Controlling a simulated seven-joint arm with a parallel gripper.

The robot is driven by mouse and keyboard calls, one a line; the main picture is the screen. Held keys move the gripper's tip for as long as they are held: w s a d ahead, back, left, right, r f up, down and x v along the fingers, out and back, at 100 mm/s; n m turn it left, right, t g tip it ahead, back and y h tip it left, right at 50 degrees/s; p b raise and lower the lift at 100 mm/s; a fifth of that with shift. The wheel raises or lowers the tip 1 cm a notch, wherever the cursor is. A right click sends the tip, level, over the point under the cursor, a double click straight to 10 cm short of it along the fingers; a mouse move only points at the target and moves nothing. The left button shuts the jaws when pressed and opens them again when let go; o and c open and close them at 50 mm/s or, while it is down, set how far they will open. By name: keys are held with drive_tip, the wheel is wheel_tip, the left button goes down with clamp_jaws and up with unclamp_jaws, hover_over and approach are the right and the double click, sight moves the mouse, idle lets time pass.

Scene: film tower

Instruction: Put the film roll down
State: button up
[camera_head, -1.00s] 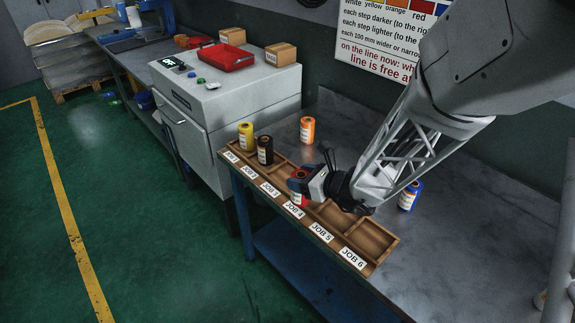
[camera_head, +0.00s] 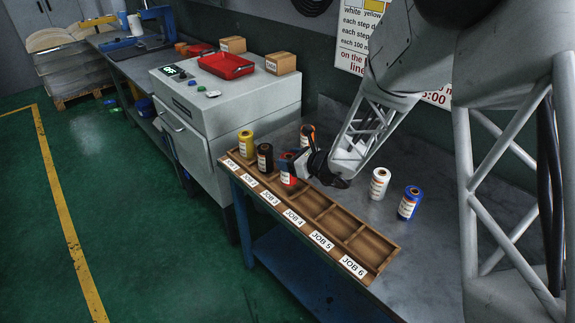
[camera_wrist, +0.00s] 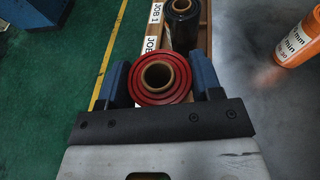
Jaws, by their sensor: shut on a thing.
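A red film roll (camera_head: 287,178) is held upright between the two blue fingers of my gripper (camera_head: 291,164), at the JOB 3 compartment of the wooden rack (camera_head: 345,225). In the wrist view the red roll (camera_wrist: 137,92) shows from above with its brown core, and the gripper (camera_wrist: 160,85) has a finger on each side of it. I cannot tell whether its bottom touches the rack floor. A yellow roll (camera_head: 245,144) stands at JOB 1. A black roll (camera_head: 265,157), also in the wrist view (camera_wrist: 184,28), stands at JOB 2, beside the red one.
JOB 4, JOB 5 and JOB 6 look empty. On the table (camera_head: 430,250) behind the rack stand an orange roll (camera_head: 307,131), a white roll (camera_head: 379,184) and a blue roll (camera_head: 409,204). The orange roll (camera_wrist: 298,42) is right of the gripper in the wrist view.

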drive_tip(key=shift+w+a, duration=0.3)
drive_tip(key=shift+w, duration=0.55)
drive_tip(key=shift+f, duration=1.75)
drive_tip(key=shift+f, duration=0.15)
drive_tip(key=o, duration=1)
drive_tip(key=shift+d, duration=0.1)
drive_tip(key=shift+v, duration=6)
